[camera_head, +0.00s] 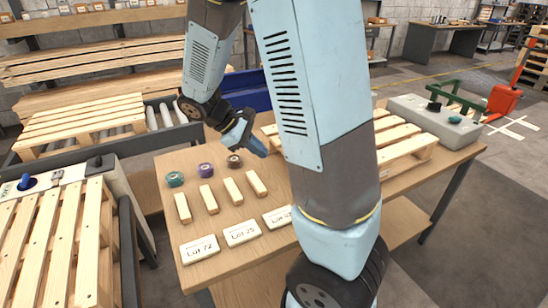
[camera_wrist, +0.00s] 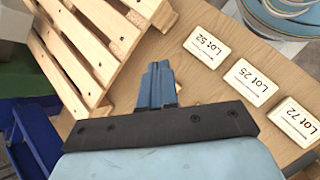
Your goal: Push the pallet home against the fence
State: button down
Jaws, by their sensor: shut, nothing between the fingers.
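A pale wooden pallet (camera_head: 405,148) lies on the work table (camera_head: 216,262), partly hidden behind my arm in the head view. In the wrist view the pallet (camera_wrist: 112,42) fills the upper left, with its slats and a near corner showing. My gripper (camera_head: 254,146) is shut and empty, in the head view just left of the pallet's hidden side. In the wrist view the blue fingers (camera_wrist: 157,72) are together, beside the pallet with a gap in the picture. I cannot tell whether they touch it. I cannot make out a fence for certain.
Lot cards (camera_head: 200,249) and several small wooden blocks (camera_head: 208,199) lie at the table's front left, with tape rolls (camera_head: 206,170) behind. A grey control box (camera_head: 420,112) stands beyond the pallet. Another pallet (camera_head: 82,122) rests on rollers.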

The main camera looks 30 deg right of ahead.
jog(key=w+a+f+n+t+h, duration=0.1)
jog(key=w+f+n+h, duration=0.2)
jog(key=f, duration=0.1)
jog(key=w+a+f+n+t+h, duration=0.1)
jog(key=w+f+n+h, duration=0.2)
jog(key=f+h, duration=0.1)
jog(key=w+a+f+n+t+h, duration=0.1)
jog(key=w+f+n+h, duration=0.2)
jog(key=f, duration=0.1)
jog(key=shift+w+a+n+t, duration=0.1)
jog(key=shift+a+n+t, duration=0.05)
jog(key=shift+n+t, duration=0.15)
jog(key=d, duration=1.4)
jog(key=shift+w, duration=0.25)
jog(key=shift+a, duration=0.1)
